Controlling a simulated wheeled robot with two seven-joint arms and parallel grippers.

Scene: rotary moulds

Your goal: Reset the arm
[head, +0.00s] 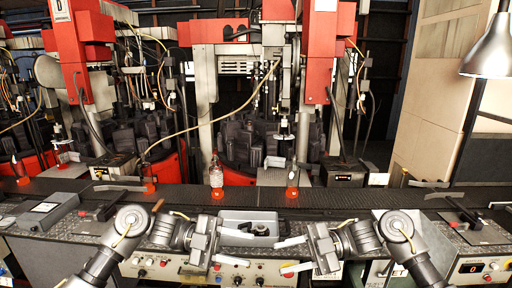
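My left gripper (252,249) comes in from the left, low in the head view. Its two pale fingers point right and stand apart, with nothing between them. My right gripper (278,256) comes in from the right at about the same height. Its two pale fingers point left, also spread and empty. The fingertips of the two grippers face each other with a small gap, in front of the control panel (240,271). Both forearms are bent inward.
A dark conveyor (340,198) runs across behind my grippers. A clear bottle (216,174) with an orange-red base stands on it, and another orange-red base (292,192) is to its right. A grey tray (262,218) sits just behind my grippers. Red moulding machines (82,48) stand behind. A lamp (490,55) hangs at upper right.

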